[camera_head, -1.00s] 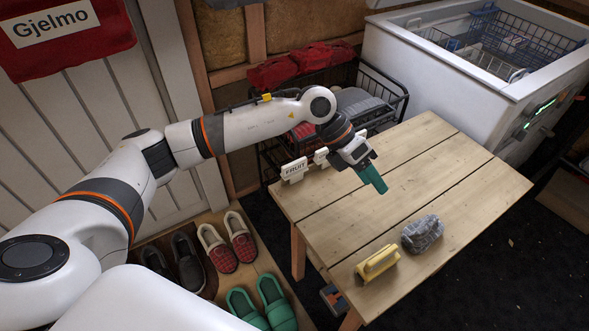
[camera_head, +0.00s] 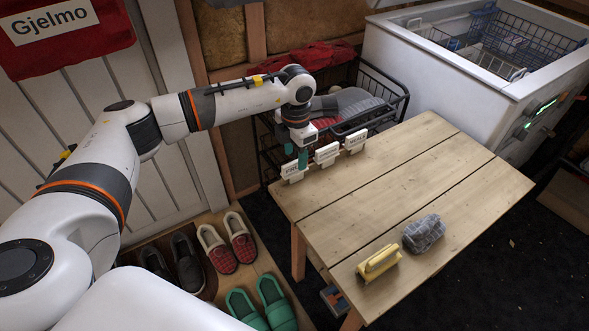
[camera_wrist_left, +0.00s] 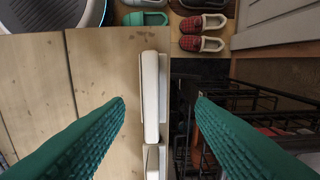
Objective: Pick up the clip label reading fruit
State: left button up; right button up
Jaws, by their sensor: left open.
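The white clip label reading fruit (camera_head: 292,172) sits on the table's back left edge, partly covered by my gripper's fingers. My left gripper (camera_head: 297,157) points down just above and around it, its green fingers apart. In the left wrist view the label (camera_wrist_left: 151,95) is a white strip seen from above, lying between the two open fingers (camera_wrist_left: 160,98) with gaps on both sides. A second white clip label (camera_head: 327,153) and a third (camera_head: 355,142) stand along the same edge to the right. My right gripper is not in view.
The wooden table (camera_head: 420,190) is mostly clear. A yellow-handled brush (camera_head: 378,263) and a grey item (camera_head: 423,233) lie at its front. A black wire rack (camera_head: 385,85) with cloth items stands close behind the labels. Shoes (camera_head: 215,248) stand on the floor at left.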

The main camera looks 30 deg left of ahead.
aim_at(295, 162)
pick_arm(q)
jog(key=f, duration=0.2)
jog(key=s+f, duration=0.1)
jog(key=f, duration=0.1)
jog(key=shift+d, duration=0.1)
jog(key=shift+f, duration=0.4)
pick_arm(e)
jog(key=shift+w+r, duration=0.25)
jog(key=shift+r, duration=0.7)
pick_arm(q)
jog(key=shift+c, duration=0.3)
jog(key=c, duration=1)
jog(key=shift+r, duration=0.1)
